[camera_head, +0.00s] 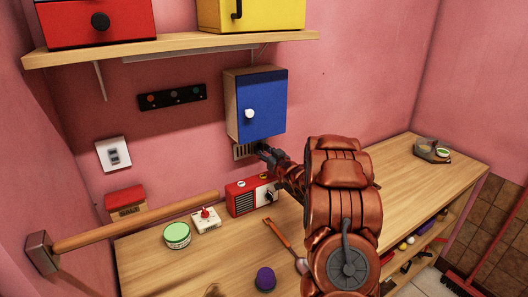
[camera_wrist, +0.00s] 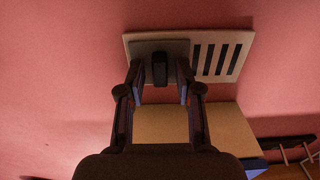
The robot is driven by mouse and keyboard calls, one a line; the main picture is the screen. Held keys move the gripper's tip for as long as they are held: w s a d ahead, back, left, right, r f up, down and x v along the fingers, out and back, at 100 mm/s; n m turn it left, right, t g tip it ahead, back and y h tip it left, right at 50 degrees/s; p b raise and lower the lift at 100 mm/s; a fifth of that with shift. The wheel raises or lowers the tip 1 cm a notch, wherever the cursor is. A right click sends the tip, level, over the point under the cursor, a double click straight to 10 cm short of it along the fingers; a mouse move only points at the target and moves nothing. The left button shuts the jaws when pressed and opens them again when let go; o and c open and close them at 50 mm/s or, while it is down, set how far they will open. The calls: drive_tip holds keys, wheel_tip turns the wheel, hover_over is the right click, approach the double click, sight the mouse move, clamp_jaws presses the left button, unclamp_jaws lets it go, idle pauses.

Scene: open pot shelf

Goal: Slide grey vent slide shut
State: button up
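The vent (camera_head: 243,152) is on the pink wall just below the blue cabinet. In the wrist view its pale frame (camera_wrist: 240,70) shows dark open slots on the right, with the grey slide (camera_wrist: 143,48) over the left part. A black knob (camera_wrist: 160,69) stands out from the slide. My gripper (camera_wrist: 160,84) is open, its two fingers on either side of the knob with gaps between. In the head view my gripper (camera_head: 264,150) is at the vent's right part and hides the slide.
The blue cabinet (camera_head: 262,105) is close above the vent. A red radio (camera_head: 250,194) stands on the wooden counter (camera_head: 400,185) below. A green-lidded tin (camera_head: 176,235), a purple object (camera_head: 265,278) and a wooden-handled hammer (camera_head: 130,221) are nearby.

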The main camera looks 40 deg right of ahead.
clamp_jaws()
